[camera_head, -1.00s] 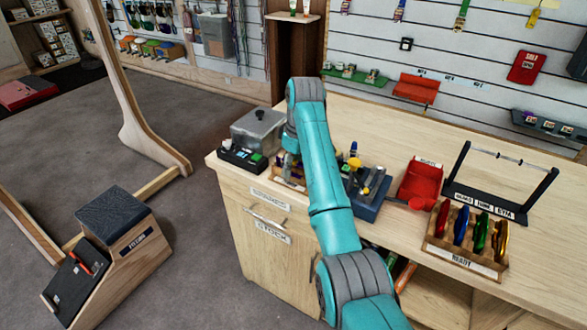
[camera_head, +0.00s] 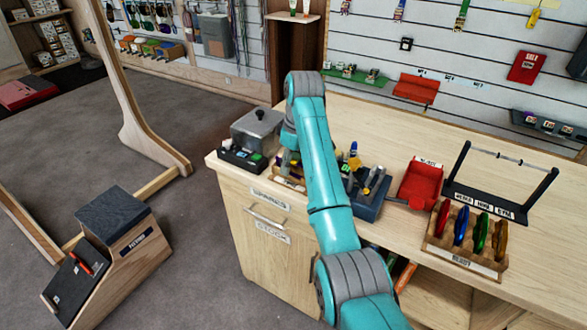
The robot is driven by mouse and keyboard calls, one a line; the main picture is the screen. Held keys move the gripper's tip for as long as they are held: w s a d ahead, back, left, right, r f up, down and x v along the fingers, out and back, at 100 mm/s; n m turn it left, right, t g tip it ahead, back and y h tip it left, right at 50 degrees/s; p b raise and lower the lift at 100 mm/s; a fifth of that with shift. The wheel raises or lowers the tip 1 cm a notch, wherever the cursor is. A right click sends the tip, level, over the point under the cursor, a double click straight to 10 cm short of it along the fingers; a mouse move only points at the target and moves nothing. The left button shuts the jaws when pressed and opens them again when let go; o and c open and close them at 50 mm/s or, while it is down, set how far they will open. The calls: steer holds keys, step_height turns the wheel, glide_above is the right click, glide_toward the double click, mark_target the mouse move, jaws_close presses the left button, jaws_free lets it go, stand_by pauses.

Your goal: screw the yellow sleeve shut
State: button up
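A small yellow part (camera_head: 354,162) with a blue tip above it shows just right of my arm, above a dark blue block (camera_head: 369,209) on the bench. It may be the yellow sleeve, but it is too small to tell whether it is screwed open or shut. Grey metal pieces (camera_head: 375,184) stand on the block. My teal arm reaches over the bench and bends down at its far end, left of the block.
A red tray (camera_head: 420,184) stands right of the block. A wooden rack (camera_head: 464,256) holds several coloured carabiners, with a black stand (camera_head: 487,209) behind it. A grey lidded box (camera_head: 257,131) and a dark switch box (camera_head: 241,158) stand left. The bench's back middle is clear.

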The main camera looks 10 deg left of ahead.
steer(key=shift+r, duration=0.65)
steer(key=shift+w+d, duration=0.25)
steer(key=shift+w, duration=0.45)
steer(key=shift+f, duration=0.1)
steer(key=shift+d+f, duration=0.1)
steer(key=shift+f, duration=1.2)
steer(key=shift+s+a, duration=0.3)
steer(key=shift+s, duration=0.45)
